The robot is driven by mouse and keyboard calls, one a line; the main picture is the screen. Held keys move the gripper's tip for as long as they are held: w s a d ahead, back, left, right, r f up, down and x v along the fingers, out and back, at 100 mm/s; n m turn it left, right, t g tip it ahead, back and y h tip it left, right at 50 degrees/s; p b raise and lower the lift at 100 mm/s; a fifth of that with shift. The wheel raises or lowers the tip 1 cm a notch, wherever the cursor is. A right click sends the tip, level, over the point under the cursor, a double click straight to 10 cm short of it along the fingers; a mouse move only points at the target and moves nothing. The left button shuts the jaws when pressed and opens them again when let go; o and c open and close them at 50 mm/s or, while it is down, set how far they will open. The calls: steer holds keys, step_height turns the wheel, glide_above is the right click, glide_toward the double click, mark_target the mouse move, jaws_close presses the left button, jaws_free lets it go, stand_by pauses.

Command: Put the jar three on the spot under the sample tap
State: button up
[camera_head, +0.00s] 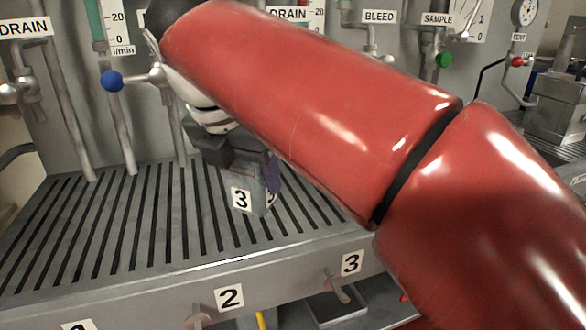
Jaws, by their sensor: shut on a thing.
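Jar three (256,190) is a grey, see-through jar with white "3" labels and a purplish part at its right side. My gripper (232,158) is shut on it, with the dark fingers at its upper part. The jar is over the slotted metal grate (130,225) and looks slightly tilted. I cannot tell whether its base touches the grate. The sample tap, with a green knob (444,60), is at the upper right under the "SAMPLE" label (437,19). My red arm crosses the view and hides the spot under that tap.
A blue-knobbed tap (112,81) and upright pipes stand at the back left. A "BLEED" label (379,16) and a red knob (517,62) are on the right. The front ledge bears plates "2" (229,298) and "3" (351,263). The left grate is clear.

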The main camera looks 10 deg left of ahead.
steer(key=w, duration=0.2)
steer(key=w+d, duration=0.1)
steer(key=w, duration=0.1)
steer(key=shift+w, duration=0.15)
steer(key=shift+w+f, duration=0.1)
steer(key=shift+f, duration=0.05)
steer(key=shift+f+b, duration=0.4)
steer(key=shift+f, duration=1.2)
steer(key=o, duration=1)
steer(key=shift+f, duration=0.15)
